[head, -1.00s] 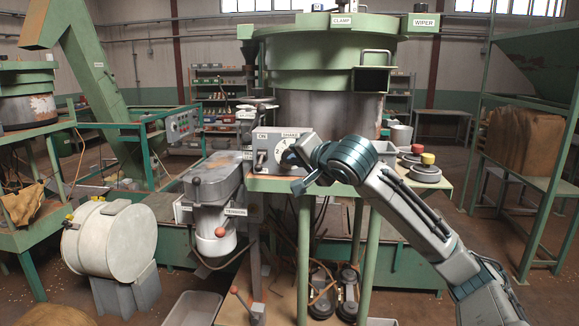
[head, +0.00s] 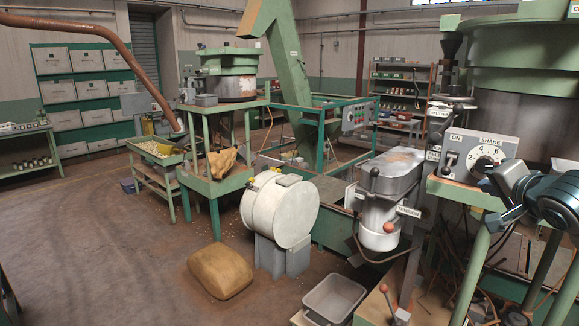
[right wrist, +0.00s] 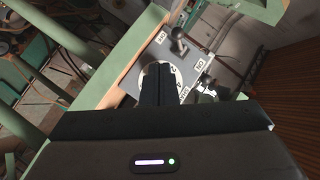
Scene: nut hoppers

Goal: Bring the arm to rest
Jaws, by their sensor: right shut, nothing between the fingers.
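My right gripper (head: 490,188) is at the right edge of the head view, just in front of the grey control box (head: 460,155) with the labels ON and SHAKE. Its jaws are shut and empty. In the right wrist view the closed fingers (right wrist: 157,82) overlap the white numbered dial (right wrist: 176,76) and hide part of it. Whether they touch it I cannot tell. The dial also shows in the head view (head: 487,158), above the gripper. A lever (head: 449,162) stands at the box's left side. My left gripper is not in view.
A green stand (head: 465,192) carries the control box and a large green-rimmed drum (head: 525,75). Left of it are a grey motor unit (head: 385,200) with a red knob, a white drum (head: 280,208), a grey bin (head: 334,298) and a brown sack (head: 220,270). Open floor lies at the lower left.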

